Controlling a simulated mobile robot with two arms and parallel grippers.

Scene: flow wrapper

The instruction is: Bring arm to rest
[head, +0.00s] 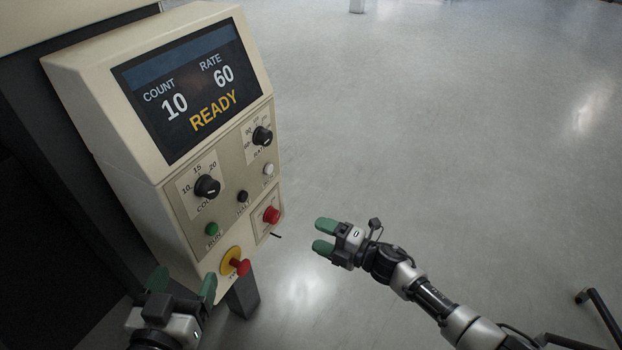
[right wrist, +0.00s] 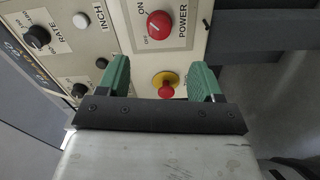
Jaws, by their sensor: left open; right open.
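My right gripper (head: 325,238) is open and empty, in free air to the right of the control panel (head: 228,215) in the head view. Its green fingers also show in the right wrist view (right wrist: 162,80), with the panel beyond them. My left gripper (head: 181,283) is open at the lower left of the head view, in front of the panel's lower part. I see nothing between its green fingers. Neither gripper visibly touches the panel.
The panel carries a screen (head: 190,90) reading COUNT 10, RATE 60, READY. Below are two black knobs, a green button (head: 211,229), a red power knob (head: 271,215) and a red emergency button (head: 243,267) on yellow. Open grey floor (head: 430,130) lies to the right.

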